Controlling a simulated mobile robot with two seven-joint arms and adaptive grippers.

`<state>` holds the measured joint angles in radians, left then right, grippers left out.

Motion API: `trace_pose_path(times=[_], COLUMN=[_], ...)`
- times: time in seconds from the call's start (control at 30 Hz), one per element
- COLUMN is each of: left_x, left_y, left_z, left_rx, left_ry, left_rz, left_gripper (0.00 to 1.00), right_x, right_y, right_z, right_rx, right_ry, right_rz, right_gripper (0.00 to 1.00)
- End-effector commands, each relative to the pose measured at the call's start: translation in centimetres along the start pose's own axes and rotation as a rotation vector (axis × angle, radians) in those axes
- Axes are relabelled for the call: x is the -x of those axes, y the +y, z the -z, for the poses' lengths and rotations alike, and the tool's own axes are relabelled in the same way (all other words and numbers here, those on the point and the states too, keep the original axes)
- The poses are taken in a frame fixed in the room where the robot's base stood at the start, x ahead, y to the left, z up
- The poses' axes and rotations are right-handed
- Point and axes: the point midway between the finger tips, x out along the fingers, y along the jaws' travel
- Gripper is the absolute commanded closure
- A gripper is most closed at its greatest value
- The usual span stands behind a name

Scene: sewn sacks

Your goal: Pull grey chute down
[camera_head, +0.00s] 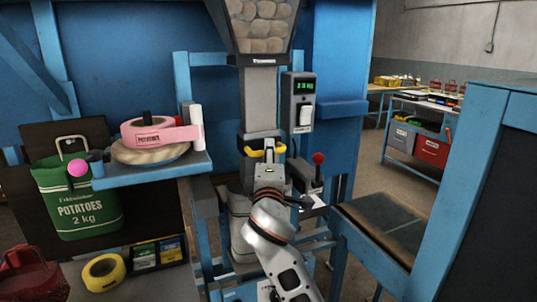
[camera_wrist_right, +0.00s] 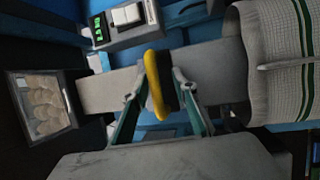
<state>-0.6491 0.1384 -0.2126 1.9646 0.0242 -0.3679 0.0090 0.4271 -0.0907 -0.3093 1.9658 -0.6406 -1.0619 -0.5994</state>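The grey chute (camera_head: 261,95) hangs upright below a hopper of potatoes (camera_head: 258,28). A yellow handle (camera_head: 252,153) crosses its lower part. My right gripper (camera_head: 266,162) is at this handle, and my arm hides part of the chute below. In the right wrist view the chute (camera_wrist_right: 105,90) lies sideways and the yellow handle (camera_wrist_right: 154,85) is between my two fingers (camera_wrist_right: 160,88). I cannot tell whether the fingers press on it. A pale sack (camera_head: 240,225) stands below the chute; its open mouth faces the chute's end in the wrist view (camera_wrist_right: 262,60). My left gripper is not in view.
A scale display box (camera_head: 299,100) and a red-knobbed lever (camera_head: 318,160) are right of the chute. A bench (camera_head: 385,225) stands at right.

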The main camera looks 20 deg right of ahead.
Motion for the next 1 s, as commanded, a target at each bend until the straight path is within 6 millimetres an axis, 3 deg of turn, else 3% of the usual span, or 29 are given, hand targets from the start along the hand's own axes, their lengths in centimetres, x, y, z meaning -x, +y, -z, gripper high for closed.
trace_pose_path(times=[0.23, 0.63, 1.0], left_x=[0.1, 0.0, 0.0], left_y=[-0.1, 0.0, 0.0], left_z=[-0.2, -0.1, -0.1], left_rx=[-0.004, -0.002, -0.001], left_ry=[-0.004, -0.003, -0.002], left_rz=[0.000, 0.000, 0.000], left_gripper=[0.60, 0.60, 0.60], right_x=[0.9, 6.7, 7.5], right_y=[0.1, 0.0, 0.0], right_z=[0.0, 0.0, 0.0], right_rx=[-0.001, -0.001, 0.000], right_ry=[0.001, 0.000, 0.000], right_rz=[-0.002, 0.000, -0.001], right_gripper=[0.72, 0.72, 0.72])
